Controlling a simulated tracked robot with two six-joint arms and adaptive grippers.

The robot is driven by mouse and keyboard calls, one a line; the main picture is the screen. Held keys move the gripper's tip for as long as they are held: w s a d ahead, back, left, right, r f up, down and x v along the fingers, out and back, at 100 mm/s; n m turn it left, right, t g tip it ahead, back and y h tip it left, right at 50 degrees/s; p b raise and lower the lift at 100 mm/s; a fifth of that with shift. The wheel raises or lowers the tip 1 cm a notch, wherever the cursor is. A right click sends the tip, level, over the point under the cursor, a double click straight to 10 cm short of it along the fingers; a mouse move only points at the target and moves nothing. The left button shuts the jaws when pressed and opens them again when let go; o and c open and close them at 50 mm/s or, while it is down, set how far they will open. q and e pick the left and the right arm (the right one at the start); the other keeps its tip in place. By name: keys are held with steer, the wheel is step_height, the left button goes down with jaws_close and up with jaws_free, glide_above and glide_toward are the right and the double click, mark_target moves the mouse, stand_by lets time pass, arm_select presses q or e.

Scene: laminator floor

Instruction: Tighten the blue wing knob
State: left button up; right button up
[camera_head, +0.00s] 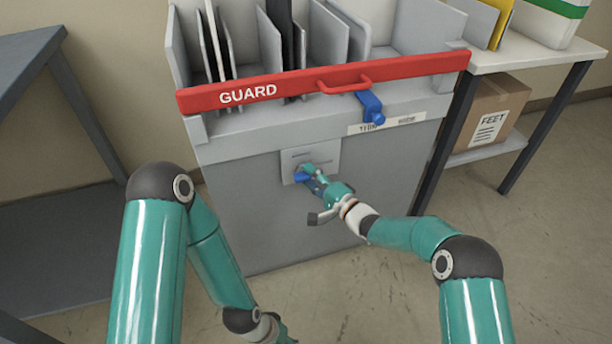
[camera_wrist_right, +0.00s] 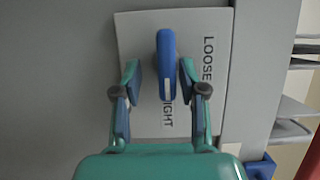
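The blue wing knob (camera_wrist_right: 166,65) stands out from a light plate (camera_wrist_right: 142,35) lettered "LOOSE" and, partly hidden, "IGHT". Its wing runs up and down in the right wrist view, with a pale mark near its lower end. My right gripper (camera_wrist_right: 160,72) is open, with one finger on each side of the wing and a gap visible on both sides. In the head view the knob (camera_head: 301,177) is partly hidden by the right gripper (camera_head: 311,175) on the machine's front plate (camera_head: 327,158). Of my left gripper only the base shows at the bottom edge; its fingers are out of view.
A red guard bar (camera_head: 400,67) with a handle crosses the grey machine (camera_head: 235,205) above the plate. A blue clamp (camera_head: 371,107) hangs below the bar. A table (camera_head: 560,57) with a cardboard box (camera_head: 490,115) stands right, and a dark bench (camera_head: 25,60) left.

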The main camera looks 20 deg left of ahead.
steer(key=shift+r, duration=0.15)
steer(key=shift+d, duration=0.15)
steer(key=shift+s+d, duration=0.1)
steer(key=shift+d, duration=0.15)
steer(key=v, duration=1.1)
steer(key=shift+s+d, duration=0.1)
steer(key=shift+d, duration=0.05)
